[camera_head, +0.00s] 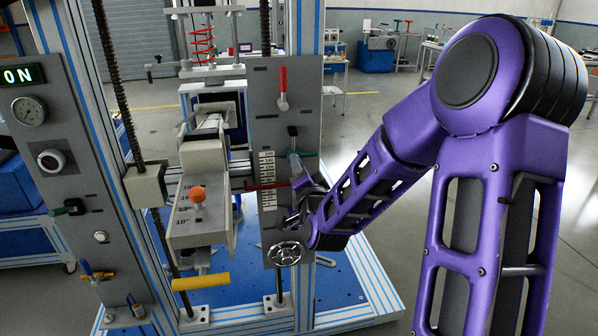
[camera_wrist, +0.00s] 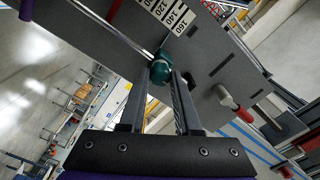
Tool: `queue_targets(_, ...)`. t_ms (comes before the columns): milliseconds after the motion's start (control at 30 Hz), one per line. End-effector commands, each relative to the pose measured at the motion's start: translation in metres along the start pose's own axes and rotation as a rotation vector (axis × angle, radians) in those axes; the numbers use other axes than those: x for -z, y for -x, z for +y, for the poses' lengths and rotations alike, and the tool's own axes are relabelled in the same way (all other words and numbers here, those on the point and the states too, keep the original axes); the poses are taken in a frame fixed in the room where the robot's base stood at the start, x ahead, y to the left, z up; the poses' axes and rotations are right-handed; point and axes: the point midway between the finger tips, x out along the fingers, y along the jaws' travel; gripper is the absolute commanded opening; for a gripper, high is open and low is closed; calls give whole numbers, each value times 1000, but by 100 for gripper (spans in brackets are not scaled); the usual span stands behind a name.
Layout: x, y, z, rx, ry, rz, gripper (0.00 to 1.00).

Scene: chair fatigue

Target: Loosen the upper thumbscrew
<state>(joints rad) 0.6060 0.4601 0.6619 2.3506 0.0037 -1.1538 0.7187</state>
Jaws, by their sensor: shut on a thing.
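The upper thumbscrew is a dark green knob (camera_wrist: 161,71) beside the numbered scale (camera_wrist: 165,15) in the wrist view. My gripper (camera_wrist: 162,82) has its two fingers on either side of the knob, shut on it. In the head view the green part (camera_head: 292,153) shows at the upper end of the scale (camera_head: 266,180). My gripper (camera_head: 300,172) is at the grey panel there, partly hidden by my arm. A red part (camera_head: 268,186) crosses the scale lower down.
A red-handled lever (camera_head: 283,82) stands on the panel above the scale; it also shows in the wrist view (camera_wrist: 238,108). A handwheel (camera_head: 287,254) is below. Left are a grey box with an orange knob (camera_head: 197,194) and a yellow handle (camera_head: 201,282).

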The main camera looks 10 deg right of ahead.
Motion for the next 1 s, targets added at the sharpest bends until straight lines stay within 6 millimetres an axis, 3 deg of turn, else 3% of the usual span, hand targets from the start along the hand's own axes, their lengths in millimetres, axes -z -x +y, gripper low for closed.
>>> queue_targets(567,1,-1,-1,2,31,2,0)
queue_targets(600,1,-1,-1,2,31,2,37)
queue_targets(733,1,0,-1,2,31,1,60)
queue_targets(1000,0,0,0,0,30,0,62)
